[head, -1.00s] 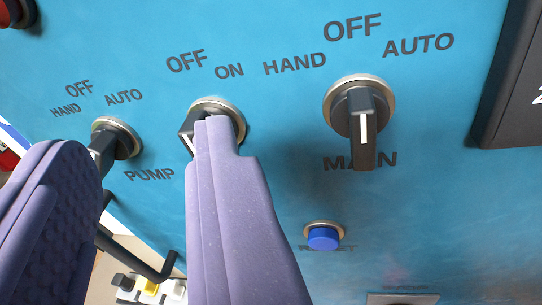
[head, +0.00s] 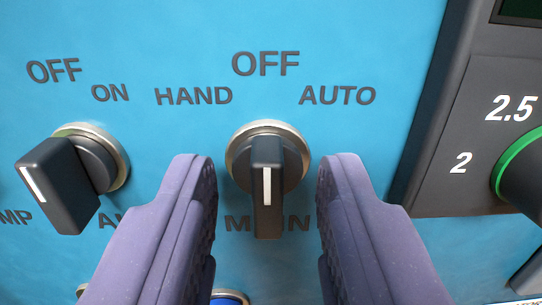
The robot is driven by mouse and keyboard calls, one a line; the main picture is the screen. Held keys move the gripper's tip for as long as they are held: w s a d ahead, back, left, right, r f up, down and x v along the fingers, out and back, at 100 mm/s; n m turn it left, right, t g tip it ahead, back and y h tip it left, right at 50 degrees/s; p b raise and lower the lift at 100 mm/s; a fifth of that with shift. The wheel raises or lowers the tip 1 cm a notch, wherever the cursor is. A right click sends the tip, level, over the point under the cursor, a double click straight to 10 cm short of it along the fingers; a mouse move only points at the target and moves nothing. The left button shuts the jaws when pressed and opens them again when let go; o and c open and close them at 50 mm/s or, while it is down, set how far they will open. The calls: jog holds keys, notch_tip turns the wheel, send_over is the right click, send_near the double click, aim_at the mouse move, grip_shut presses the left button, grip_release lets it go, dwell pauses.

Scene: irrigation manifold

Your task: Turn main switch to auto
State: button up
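The main switch (head: 267,185) is a black rotary knob with a white line and a metal collar, on a blue panel (head: 385,45). Its grip hangs vertically. The words HAND, OFF and AUTO (head: 337,96) are printed in an arc above it, and MAIN below is partly covered by the knob. My gripper (head: 265,200) is open, with one purple finger on each side of the main switch. Gaps show between both fingers and the knob.
An OFF/ON switch (head: 70,185) sticks out just left of my left finger. A dark box (head: 455,150) with a green-ringed dial (head: 520,170) stands to the right. A blue button (head: 228,298) is partly hidden below.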

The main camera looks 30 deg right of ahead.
grip_shut()
jog(key=shift+f+m+b, duration=0.15)
jog(key=shift+m+b, duration=0.25)
jog(key=shift+b, duration=0.35)
jog(key=m+b, duration=0.1)
jog(key=b, duration=0.2)
jog(key=shift+d+f+m, duration=0.1)
jog(key=shift+f+m, duration=0.05)
jog(key=shift+m, duration=0.25)
jog(key=m+b, duration=0.2)
jog(key=b, duration=0.1)
jog(key=shift+m+b, duration=0.3)
jog(key=m+b, duration=0.1)
jog(key=b, duration=0.1)
jog(key=m+b, duration=0.2)
jog(key=shift+r+m, duration=0.2)
jog(key=shift+m, duration=0.1)
jog(key=shift+b, duration=0.3)
